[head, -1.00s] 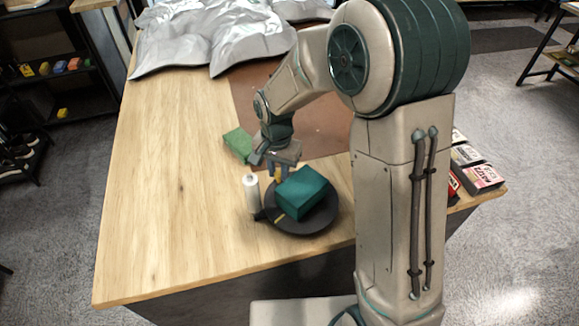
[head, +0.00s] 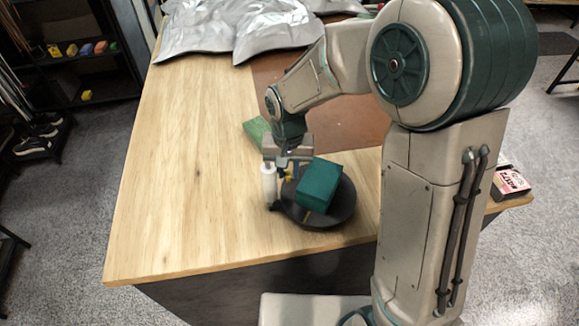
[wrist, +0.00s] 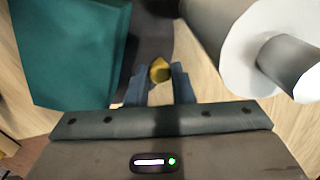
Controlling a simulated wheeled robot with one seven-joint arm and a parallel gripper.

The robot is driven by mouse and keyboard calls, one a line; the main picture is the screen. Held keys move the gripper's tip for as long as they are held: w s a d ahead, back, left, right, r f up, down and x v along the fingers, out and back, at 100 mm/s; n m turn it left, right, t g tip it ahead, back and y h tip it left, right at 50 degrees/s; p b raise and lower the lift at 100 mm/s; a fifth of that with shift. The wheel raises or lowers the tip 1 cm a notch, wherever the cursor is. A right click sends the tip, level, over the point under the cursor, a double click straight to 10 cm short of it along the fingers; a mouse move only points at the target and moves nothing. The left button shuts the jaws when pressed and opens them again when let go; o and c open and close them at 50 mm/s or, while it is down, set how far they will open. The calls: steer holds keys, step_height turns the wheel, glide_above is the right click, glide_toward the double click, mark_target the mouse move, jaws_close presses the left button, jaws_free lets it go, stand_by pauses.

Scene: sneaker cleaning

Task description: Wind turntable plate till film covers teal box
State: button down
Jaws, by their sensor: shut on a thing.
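The teal box (head: 319,184) sits on the dark round turntable plate (head: 340,214) near the table's front edge. It also shows at the upper left in the wrist view (wrist: 70,50); its teal faces are in plain sight and I see no film on them. The white film roll (head: 268,184) stands upright just left of the plate, and is large at the upper right in the wrist view (wrist: 215,35). My gripper (wrist: 158,88) points down between box and roll, shut on a small yellow knob (wrist: 160,69). The knob's lower part is hidden.
A green block (head: 256,131) lies on the table behind my gripper. Crumpled silver sheeting (head: 250,30) covers the back. A brown mat (head: 335,110) lies behind the plate. The wooden tabletop (head: 180,190) is clear on the left. Small boxes (head: 511,184) stand at the right edge.

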steer(key=shift+s+a, duration=0.1)
steer(key=shift+s, duration=0.1)
stand_by(0.3)
steer(key=c, duration=1.3)
jaws_free()
steer(key=shift+o, duration=0.2)
step_height(320, 180, up, 14)
steer(key=b, duration=0.1)
steer(key=shift+f, duration=0.1)
steer(key=shift+c, duration=0.2)
